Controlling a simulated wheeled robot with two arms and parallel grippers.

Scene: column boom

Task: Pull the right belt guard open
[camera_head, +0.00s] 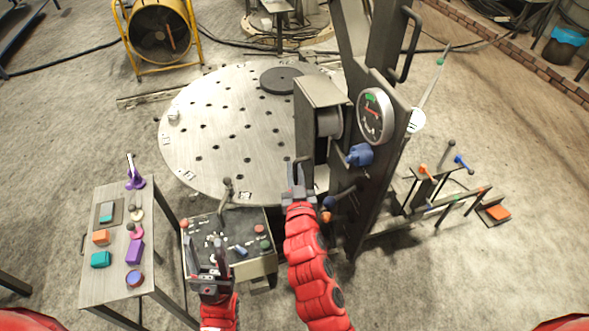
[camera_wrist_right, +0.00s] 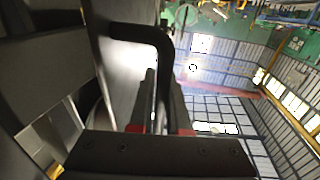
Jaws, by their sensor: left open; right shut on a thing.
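A grey box-like guard (camera_head: 308,130) stands on the near left side of the dark upright column (camera_head: 385,165). My right gripper (camera_head: 298,172) is at the guard's lower edge. In the right wrist view, a black bar handle (camera_wrist_right: 140,35) stands out from a grey panel (camera_wrist_right: 122,75), and my right gripper's fingers (camera_wrist_right: 165,100) are shut on it. The fingers partly hide the handle. My left gripper (camera_head: 208,254) is open and empty above the near part of the control panel.
The control panel (camera_head: 240,225) with levers and buttons stands left of my right arm. A small table (camera_head: 115,200) with coloured objects is further left. A round perforated platform (camera_head: 215,140) lies behind. A second black handle (camera_head: 411,45) is high on the column.

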